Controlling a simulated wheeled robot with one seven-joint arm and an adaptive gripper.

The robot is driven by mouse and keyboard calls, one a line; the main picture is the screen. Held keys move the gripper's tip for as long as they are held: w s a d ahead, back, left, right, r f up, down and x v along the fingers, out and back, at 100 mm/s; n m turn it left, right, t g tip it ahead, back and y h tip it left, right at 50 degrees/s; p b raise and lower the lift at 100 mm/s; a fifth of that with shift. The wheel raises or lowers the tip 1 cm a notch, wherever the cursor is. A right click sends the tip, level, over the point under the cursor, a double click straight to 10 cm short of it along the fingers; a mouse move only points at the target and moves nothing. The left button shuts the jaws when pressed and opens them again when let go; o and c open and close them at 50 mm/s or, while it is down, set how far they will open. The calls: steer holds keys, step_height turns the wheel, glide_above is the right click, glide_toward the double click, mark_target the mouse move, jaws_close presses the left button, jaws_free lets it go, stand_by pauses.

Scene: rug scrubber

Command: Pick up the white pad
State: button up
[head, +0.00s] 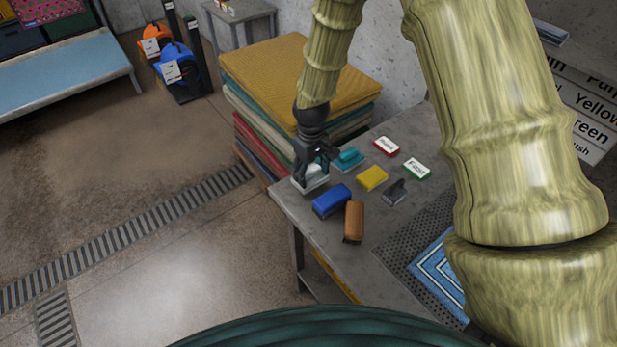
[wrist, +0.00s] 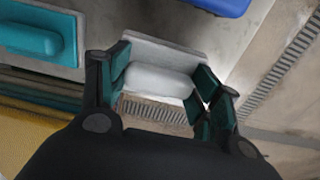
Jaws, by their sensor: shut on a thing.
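The white pad (head: 312,178) is at the far left corner of the grey table (head: 300,222) in the head view. It has a pale flat base and a rounded white grip. My gripper (head: 317,165) is above it, with its fingers down around the grip. In the wrist view the white pad (wrist: 158,80) lies between the two fingers of my gripper (wrist: 160,85), which are shut on its rounded grip. Whether the pad's base touches the table cannot be told. The fingers partly hide the pad in the head view.
Near the pad are a teal pad (head: 347,159), a blue pad (head: 331,201), a yellow pad (head: 371,178), an orange-brown brush (head: 354,221) and a dark grey tool (head: 395,192). Two labelled cards (head: 386,146) lie behind. A stack of folded rugs (head: 285,80) stands beside the table.

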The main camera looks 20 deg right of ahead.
mark_target(311, 171)
steer(key=shift+r+b, duration=1.1)
steer(key=shift+r, duration=2.95)
